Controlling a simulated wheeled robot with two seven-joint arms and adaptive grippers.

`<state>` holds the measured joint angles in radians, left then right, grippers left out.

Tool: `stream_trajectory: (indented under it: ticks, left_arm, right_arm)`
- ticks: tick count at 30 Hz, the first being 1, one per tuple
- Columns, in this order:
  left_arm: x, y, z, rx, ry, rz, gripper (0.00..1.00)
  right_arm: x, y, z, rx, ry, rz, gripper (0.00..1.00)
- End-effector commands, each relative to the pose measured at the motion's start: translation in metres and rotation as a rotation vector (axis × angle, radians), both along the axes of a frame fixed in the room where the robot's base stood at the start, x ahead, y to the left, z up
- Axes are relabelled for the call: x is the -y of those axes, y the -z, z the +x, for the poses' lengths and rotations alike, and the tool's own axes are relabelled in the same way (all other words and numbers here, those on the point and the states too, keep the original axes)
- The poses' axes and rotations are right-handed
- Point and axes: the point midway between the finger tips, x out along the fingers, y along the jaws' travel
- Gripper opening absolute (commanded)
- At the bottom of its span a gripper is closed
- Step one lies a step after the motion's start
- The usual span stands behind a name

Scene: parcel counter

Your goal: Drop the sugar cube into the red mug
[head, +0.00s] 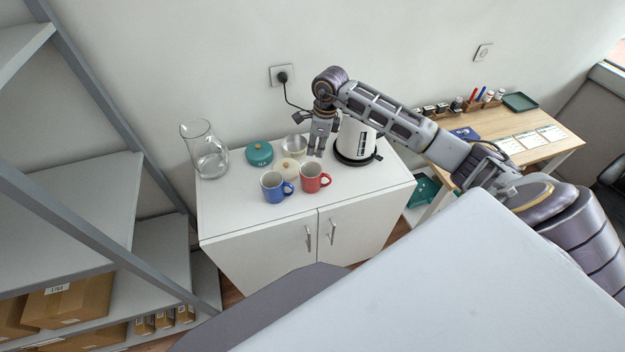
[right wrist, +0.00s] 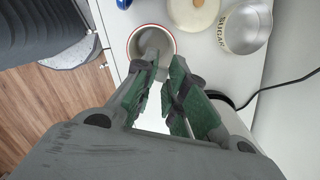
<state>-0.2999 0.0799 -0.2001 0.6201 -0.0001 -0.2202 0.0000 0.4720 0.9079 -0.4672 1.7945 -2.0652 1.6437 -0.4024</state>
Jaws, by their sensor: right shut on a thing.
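The red mug (head: 311,180) stands upright at the front of the white cabinet top, right of the blue mug. In the right wrist view the red mug's round opening (right wrist: 142,36) faces the camera, and my fingertips overlap part of it. My right gripper (head: 318,152) hangs pointing down above the counter, by the red mug. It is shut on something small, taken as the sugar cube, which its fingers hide. In the wrist view the gripper (right wrist: 166,68) has its green-padded fingers converging near the mug's rim. My left gripper is out of view.
A blue mug (head: 270,190), cream lid (head: 287,170), open sugar tin (head: 293,143), teal tin (head: 259,154) and glass jug (head: 211,162) stand close by. The kettle (head: 353,141) is right of my gripper. The tin's SUGAR label shows in the wrist view (right wrist: 245,30).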

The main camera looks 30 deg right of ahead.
Motion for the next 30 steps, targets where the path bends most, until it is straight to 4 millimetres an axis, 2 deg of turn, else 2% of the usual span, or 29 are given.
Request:
stream_trajectory:
  ticks: [8,21,30]
  left_arm:
    - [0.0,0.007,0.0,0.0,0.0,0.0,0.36]
    - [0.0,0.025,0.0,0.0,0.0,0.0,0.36]
    - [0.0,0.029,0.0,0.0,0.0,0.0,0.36]
  right_arm:
    - [-0.001,0.015,0.0,-0.001,-0.001,0.001,0.07]
    - [-0.001,0.051,0.0,-0.001,0.0,0.002,0.07]
    - [0.0,0.06,0.0,0.0,-0.001,0.0,0.07]
